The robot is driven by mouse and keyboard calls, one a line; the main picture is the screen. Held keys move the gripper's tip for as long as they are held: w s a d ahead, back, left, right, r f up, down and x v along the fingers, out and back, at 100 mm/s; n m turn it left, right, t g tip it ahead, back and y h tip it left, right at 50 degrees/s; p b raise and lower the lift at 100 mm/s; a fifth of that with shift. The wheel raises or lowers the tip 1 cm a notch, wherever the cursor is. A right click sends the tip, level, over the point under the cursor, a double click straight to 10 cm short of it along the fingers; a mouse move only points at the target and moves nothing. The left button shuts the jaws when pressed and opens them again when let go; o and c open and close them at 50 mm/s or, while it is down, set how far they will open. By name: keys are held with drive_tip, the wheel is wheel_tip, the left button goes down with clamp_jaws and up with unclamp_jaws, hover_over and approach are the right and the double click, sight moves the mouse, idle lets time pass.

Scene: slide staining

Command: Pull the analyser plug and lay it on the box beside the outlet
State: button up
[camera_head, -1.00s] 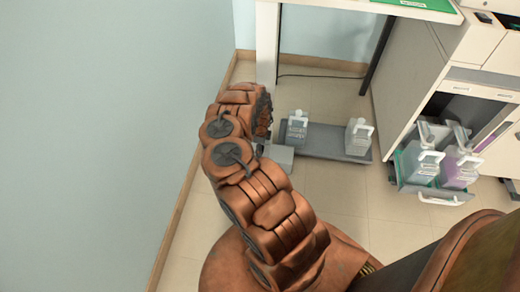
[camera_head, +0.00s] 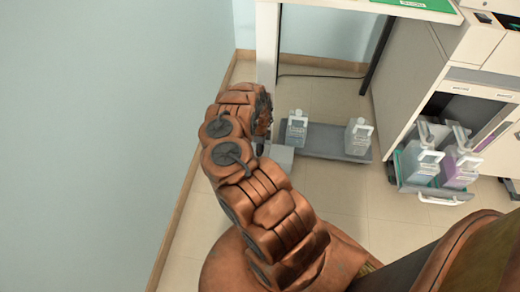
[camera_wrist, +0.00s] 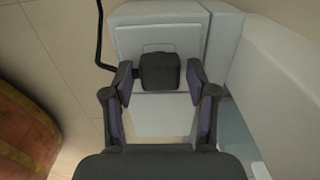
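In the wrist view a black, block-shaped plug (camera_wrist: 160,70) sits at a pale outlet housing (camera_wrist: 158,22). A black cable (camera_wrist: 99,35) runs at its upper left. My gripper (camera_wrist: 160,82) is open, its two fingers on either side of the plug, with a small gap visible on each side. Whether a finger touches it is hard to tell. A pale flat surface (camera_wrist: 160,117) shows below the plug, between the fingers; I cannot tell if it is the box. In the head view my arm hides the plug and gripper; a small grey box (camera_head: 281,156) shows beside the arm.
A wall (camera_wrist: 280,80) stands close on the right in the wrist view. In the head view a low grey tray (camera_head: 325,142) holds white bottles, and a white cabinet (camera_head: 415,75) with an open bottle drawer (camera_head: 436,187) stands right. Floor between is clear.

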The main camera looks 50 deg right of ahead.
clamp_jaws()
idle(0.4)
drive_tip(key=shift+r+p, duration=2.65)
drive_tip(key=shift+r, duration=0.35)
